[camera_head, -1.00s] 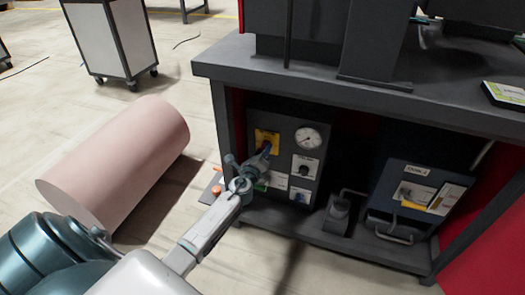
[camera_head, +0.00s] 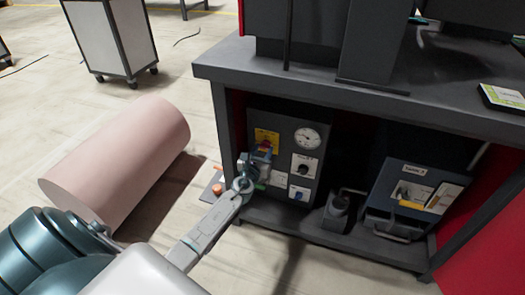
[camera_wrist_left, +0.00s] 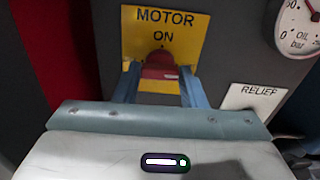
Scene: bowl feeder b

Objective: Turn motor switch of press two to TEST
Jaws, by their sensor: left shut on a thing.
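The motor switch (camera_wrist_left: 160,66) is a red knob on a yellow plate (camera_wrist_left: 190,30) reading "MOTOR ON" in the left wrist view. My left gripper (camera_wrist_left: 160,80) is shut on the knob, one blue-grey finger on each side. The lower part of the plate is hidden behind the gripper, and no TEST marking shows. In the head view the yellow plate (camera_head: 266,137) is at the upper left of the grey control panel (camera_head: 282,114), and my left gripper (camera_head: 261,156) covers the switch. My right gripper is not in view.
A pressure gauge (camera_head: 306,138) and a second knob plate (camera_head: 305,165), reading "RELIEF" in the wrist view, are right of the switch. The dark bench top (camera_head: 300,78) overhangs the panel. A blue box (camera_head: 417,193) stands right. A pink cylinder (camera_head: 118,160) lies on the floor at left.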

